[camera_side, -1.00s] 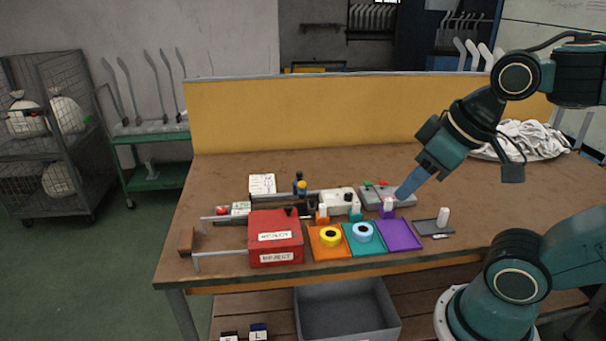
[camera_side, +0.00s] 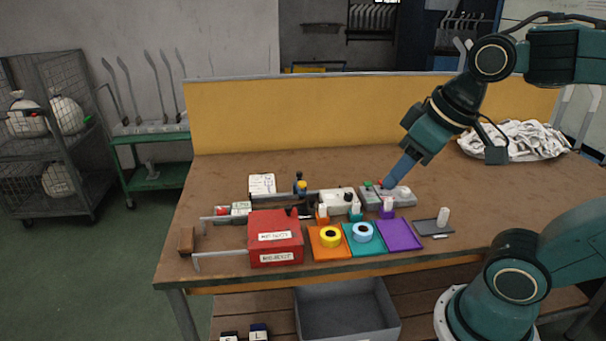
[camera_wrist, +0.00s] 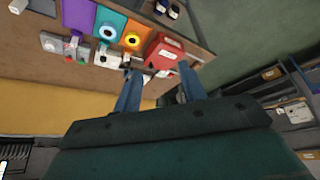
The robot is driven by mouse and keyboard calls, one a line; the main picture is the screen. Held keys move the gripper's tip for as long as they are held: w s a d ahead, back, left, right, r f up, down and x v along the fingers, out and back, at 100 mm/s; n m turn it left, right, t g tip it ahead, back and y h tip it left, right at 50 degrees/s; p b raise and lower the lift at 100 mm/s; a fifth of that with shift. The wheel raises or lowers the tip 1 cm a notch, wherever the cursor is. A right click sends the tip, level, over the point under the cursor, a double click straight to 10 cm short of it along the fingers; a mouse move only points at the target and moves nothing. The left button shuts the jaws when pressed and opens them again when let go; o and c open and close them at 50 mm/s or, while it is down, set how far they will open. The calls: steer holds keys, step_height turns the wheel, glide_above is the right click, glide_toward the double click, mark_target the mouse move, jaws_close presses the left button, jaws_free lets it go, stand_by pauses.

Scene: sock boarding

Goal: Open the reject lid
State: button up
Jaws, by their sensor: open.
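The red reject box (camera_side: 276,246) stands near the front left of the table, with white reject labels on its lid and front. Its red lid (camera_side: 273,226) is closed. It also shows in the wrist view (camera_wrist: 163,58), beyond the fingers. My gripper (camera_side: 387,184) is to the right of the box and behind it, above the grey block with red and green buttons. In the wrist view my gripper (camera_wrist: 160,92) has its two blue fingers wide apart with nothing between them. It does not touch the box.
Orange, teal and purple mats (camera_side: 398,235) lie right of the box, with a yellow and a blue roll on the first two. A white device (camera_side: 338,202) and a grey rail stand behind. White cloth (camera_side: 515,141) is piled at the back right. The table's back middle is clear.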

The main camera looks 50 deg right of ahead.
steer(key=w+d+r+g, duration=0.1)
steer(key=w+r, duration=0.1)
steer(key=w, duration=0.6)
steer(key=m+g, duration=0.1)
steer(key=g, duration=0.3)
glide_above(288, 206)
step_height(288, 206, down, 13)
steer(key=shift+r, duration=0.2)
steer(key=shift+f, duration=0.15)
step_height(288, 206, down, 14)
steer(key=shift+r, duration=0.25)
jaws_close()
